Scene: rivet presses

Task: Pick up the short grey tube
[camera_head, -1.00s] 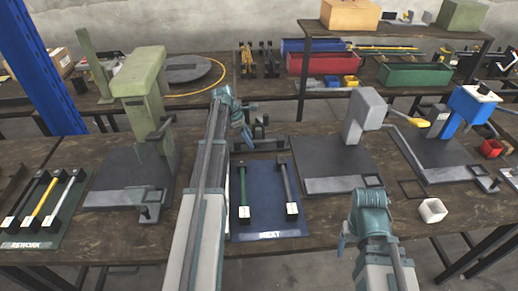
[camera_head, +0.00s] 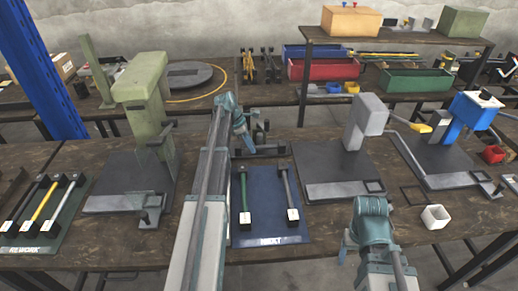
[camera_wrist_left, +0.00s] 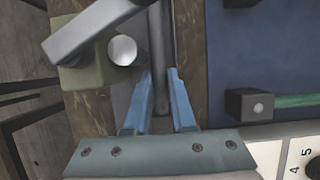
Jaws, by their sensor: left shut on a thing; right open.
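My left gripper shows in the wrist view (camera_wrist_left: 162,95), its two blue fingers on either side of a grey rod (camera_wrist_left: 158,35); it is shut on it. The rod's far end is out of that view, and I cannot tell its length. In the head view the left gripper (camera_head: 246,138) is behind the blue mat (camera_head: 265,215). A grey tube (camera_head: 286,186) and a green tube (camera_head: 244,190) lie in holders on that mat. My right gripper (camera_head: 344,250) is low in the head view, open, its fingers small and mostly hidden by the arm.
A green press (camera_head: 145,90) stands left of my left arm; a grey press (camera_head: 367,115) and a blue press (camera_head: 470,108) stand to the right. The rework mat (camera_head: 18,248) holds several tubes at far left.

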